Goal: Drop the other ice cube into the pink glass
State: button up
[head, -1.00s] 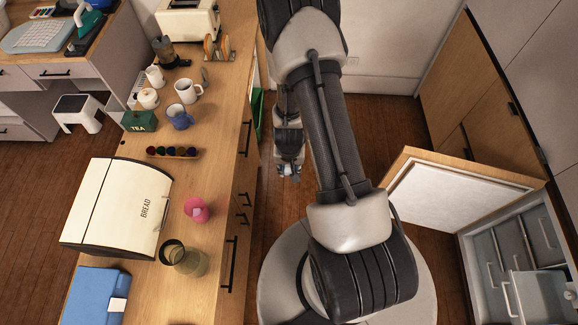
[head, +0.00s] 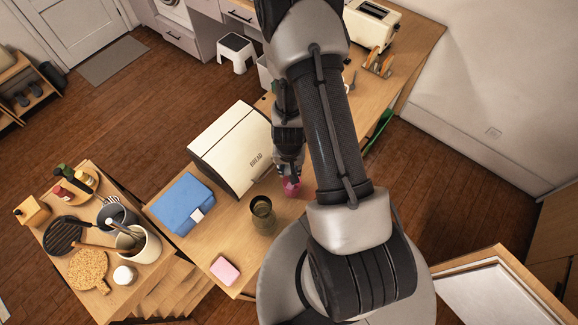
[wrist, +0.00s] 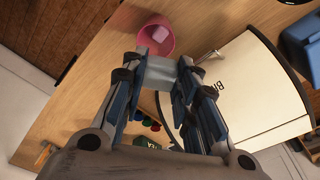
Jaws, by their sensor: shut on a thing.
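The pink glass (head: 291,188) stands on the wooden counter in front of the bread box, partly behind my gripper (head: 288,172) in the head view. In the wrist view the pink glass (wrist: 171,45) is just beyond my fingertips, and a pale cube (wrist: 159,33) shows inside it. My gripper (wrist: 162,68) is shut on a pale, translucent ice cube (wrist: 161,75). The held cube is beside the glass's near rim in that view, not inside it. Its height above the rim is hard to tell.
The bread box (head: 232,148) is close beside the glass. A dark-tinted glass (head: 263,215) stands near it, with a blue box (head: 181,203) and a pink sponge-like block (head: 225,270) further along. Small dark-coloured items (wrist: 147,124) lie under my gripper.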

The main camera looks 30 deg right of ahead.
jog(key=shift+s+d+f+b, duration=0.1)
jog(key=shift+f+b, duration=0.5)
jog(key=shift+f, duration=0.2)
notch_tip(320, 180, down, 4)
jog(key=b, duration=0.3)
jog(key=shift+f+b, duration=0.15)
jog(key=shift+b, duration=0.2)
jog(key=o, duration=0.9)
